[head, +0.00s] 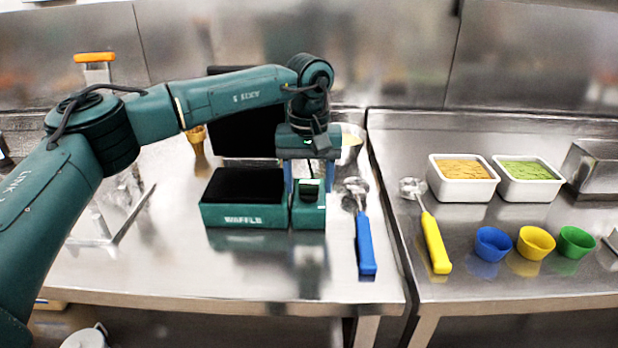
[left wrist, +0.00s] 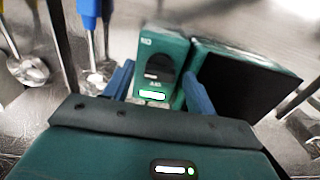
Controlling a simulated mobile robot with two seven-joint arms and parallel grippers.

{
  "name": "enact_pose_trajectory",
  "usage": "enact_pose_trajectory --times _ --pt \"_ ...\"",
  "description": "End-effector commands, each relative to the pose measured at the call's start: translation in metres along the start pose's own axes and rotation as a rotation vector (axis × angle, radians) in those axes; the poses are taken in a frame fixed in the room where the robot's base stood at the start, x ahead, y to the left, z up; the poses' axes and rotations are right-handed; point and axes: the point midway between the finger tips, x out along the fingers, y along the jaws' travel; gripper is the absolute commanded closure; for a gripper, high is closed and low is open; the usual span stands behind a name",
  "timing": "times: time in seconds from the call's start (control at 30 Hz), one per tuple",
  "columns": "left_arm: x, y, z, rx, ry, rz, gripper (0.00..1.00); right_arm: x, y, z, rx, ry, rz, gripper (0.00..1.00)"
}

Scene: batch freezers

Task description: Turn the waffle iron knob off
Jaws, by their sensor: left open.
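The waffle iron (head: 243,215) is a dark green box marked WAFFLE with a black top plate, on the left counter in the head view. A smaller green control box (head: 308,218) stands at its right side. The dark knob (left wrist: 160,66) shows on the control box in the left wrist view, beside a small lit panel. My left gripper (head: 309,178) is above the control box with its blue fingers apart, one towards each side of the box. In the left wrist view, the open fingers (left wrist: 160,88) have nothing between them that I can see gripped. My right gripper is out of view.
A blue-handled scoop (head: 365,243) lies just right of the control box. A yellow-handled scoop (head: 434,240), two white tubs (head: 462,191) and several coloured cups (head: 493,244) are on the right counter. The counter in front of the waffle iron is clear.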

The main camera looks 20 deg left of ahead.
Motion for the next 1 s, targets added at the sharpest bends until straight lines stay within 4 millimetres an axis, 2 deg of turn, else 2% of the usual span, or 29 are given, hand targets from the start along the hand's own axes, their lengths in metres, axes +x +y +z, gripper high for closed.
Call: enact_pose_trajectory --times 0.17,0.7,1.0 --pt "0.0001 -0.0002 0.0 0.0 0.0 0.0 0.44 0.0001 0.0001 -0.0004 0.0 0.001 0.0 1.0" --pt "-0.0004 -0.0001 0.0 -0.001 0.0 0.0 0.88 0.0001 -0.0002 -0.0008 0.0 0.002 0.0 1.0" --pt "-0.0007 -0.0001 -0.0001 -0.039 -0.001 0.0 0.88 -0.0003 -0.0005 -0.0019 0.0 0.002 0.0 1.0"
